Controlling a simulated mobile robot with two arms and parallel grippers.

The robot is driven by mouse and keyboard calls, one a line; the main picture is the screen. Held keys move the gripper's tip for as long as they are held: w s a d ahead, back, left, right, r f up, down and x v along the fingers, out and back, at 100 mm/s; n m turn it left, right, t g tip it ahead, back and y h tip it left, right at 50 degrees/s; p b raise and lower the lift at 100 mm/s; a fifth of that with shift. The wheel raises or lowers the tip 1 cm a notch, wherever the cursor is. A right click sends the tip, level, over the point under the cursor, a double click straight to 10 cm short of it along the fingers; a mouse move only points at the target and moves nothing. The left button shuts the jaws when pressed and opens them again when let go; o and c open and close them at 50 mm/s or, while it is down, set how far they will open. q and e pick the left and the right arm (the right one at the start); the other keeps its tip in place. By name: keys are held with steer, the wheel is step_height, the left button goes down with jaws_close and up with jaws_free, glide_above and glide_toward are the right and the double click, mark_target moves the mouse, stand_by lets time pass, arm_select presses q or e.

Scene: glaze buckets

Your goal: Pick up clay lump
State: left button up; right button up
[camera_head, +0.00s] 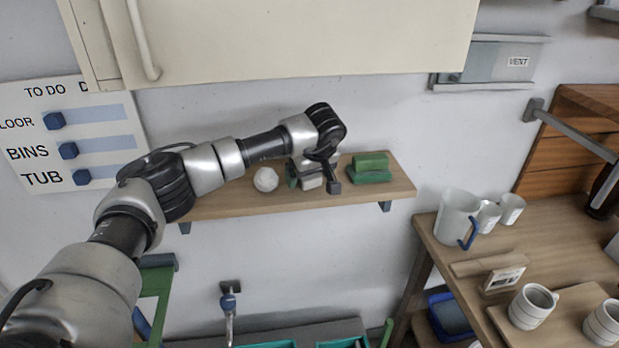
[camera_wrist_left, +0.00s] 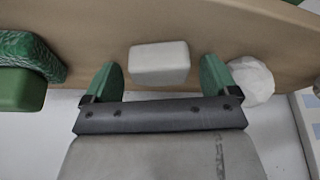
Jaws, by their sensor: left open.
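A white, faceted round lump (camera_head: 265,179), which looks like the clay lump, sits on the wall shelf (camera_head: 225,205). In the left wrist view the lump (camera_wrist_left: 252,80) is at the right, just outside one green finger. My left gripper (camera_wrist_left: 161,64) is open at the shelf, with its green fingers apart. A pale grey-white block (camera_wrist_left: 159,62) shows between the fingers; I cannot tell whether they touch it. In the head view the block (camera_head: 312,182) is partly hidden by my left wrist. My right gripper is not in view.
A green block on a green base (camera_head: 370,167) stands at the shelf's right end, near my gripper. A cream cabinet (camera_head: 300,35) hangs above the shelf. A wooden table with a white pitcher (camera_head: 456,215) and several mugs is at the right.

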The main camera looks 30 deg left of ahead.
arm_select(q)
steer(key=c, duration=1)
steer(key=shift+c, duration=0.2)
